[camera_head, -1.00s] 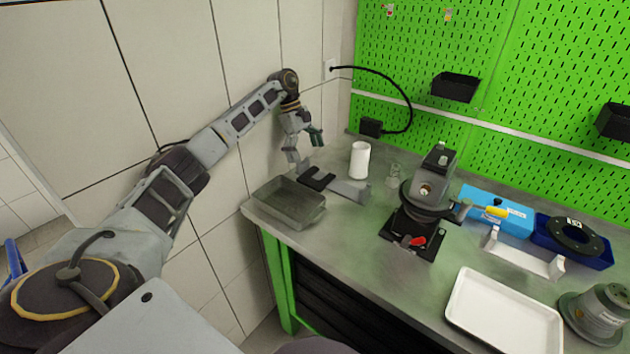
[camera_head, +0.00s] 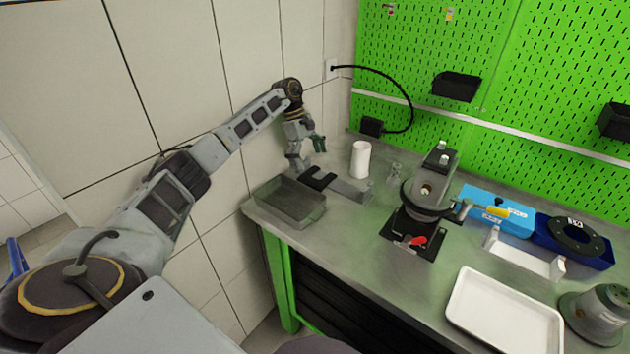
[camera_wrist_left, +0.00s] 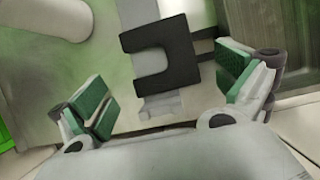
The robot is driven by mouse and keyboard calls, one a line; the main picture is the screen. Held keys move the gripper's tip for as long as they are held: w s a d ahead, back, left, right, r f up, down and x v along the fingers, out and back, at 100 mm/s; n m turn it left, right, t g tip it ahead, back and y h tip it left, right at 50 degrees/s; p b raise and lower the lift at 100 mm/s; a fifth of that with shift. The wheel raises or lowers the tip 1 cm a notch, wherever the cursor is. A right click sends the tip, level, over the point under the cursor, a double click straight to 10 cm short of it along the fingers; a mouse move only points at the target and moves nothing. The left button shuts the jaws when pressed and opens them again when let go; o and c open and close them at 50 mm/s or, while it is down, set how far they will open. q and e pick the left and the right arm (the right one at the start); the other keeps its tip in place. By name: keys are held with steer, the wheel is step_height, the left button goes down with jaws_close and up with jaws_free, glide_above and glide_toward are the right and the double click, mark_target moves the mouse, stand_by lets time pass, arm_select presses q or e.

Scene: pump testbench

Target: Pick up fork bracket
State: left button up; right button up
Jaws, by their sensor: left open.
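The fork bracket (camera_head: 319,180) is a black U-shaped piece lying at the left end of a grey bar-shaped holder (camera_head: 352,190) on the bench. In the left wrist view the black fork (camera_wrist_left: 181,50) lies above the line between the fingers, its opening facing left. My left gripper (camera_head: 306,158) is open and empty, just above the fork bracket. In the left wrist view its green-padded fingers (camera_wrist_left: 165,82) stand wide apart, one on each side of the bracket, with no visible contact. My right gripper is not in view.
A white cylinder (camera_head: 361,159) and a small glass (camera_head: 395,171) stand behind and right. The pump stand (camera_head: 425,200) is further right, with a white tray (camera_head: 503,310) in front. The tiled wall is close behind my left arm.

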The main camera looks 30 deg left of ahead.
mark_target(315, 171)
arm_select(q)
steer(key=shift+x, duration=2.45)
steer(key=shift+c, duration=0.4)
steer(key=c, duration=1.2)
